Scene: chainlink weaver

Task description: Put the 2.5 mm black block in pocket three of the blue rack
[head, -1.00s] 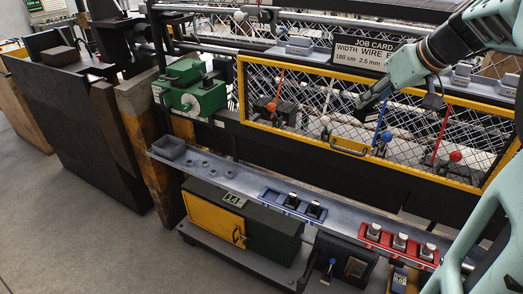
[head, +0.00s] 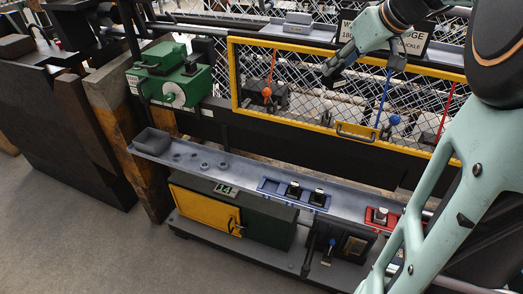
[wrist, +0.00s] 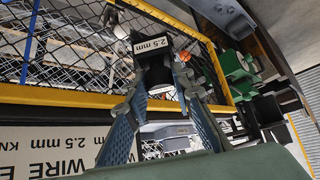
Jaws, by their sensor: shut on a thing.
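My gripper (head: 332,66) is shut on a black block (wrist: 155,75) with a white "2.5 mm" label, which shows between the two fingers (wrist: 163,90) in the wrist view. In the head view the gripper is in front of the yellow-framed mesh guard, well above the shelf, and the block is small and dark there. The blue rack (head: 263,188) lies on the grey shelf, below and left of the gripper. Two dark blocks with light tops (head: 293,190) (head: 318,197) stand in its middle and right pockets. Its left pocket looks empty.
The yellow-framed mesh guard (head: 233,75) stands behind the shelf (head: 235,172). A red rack (head: 369,222) holds a block, and my arm covers its right part.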

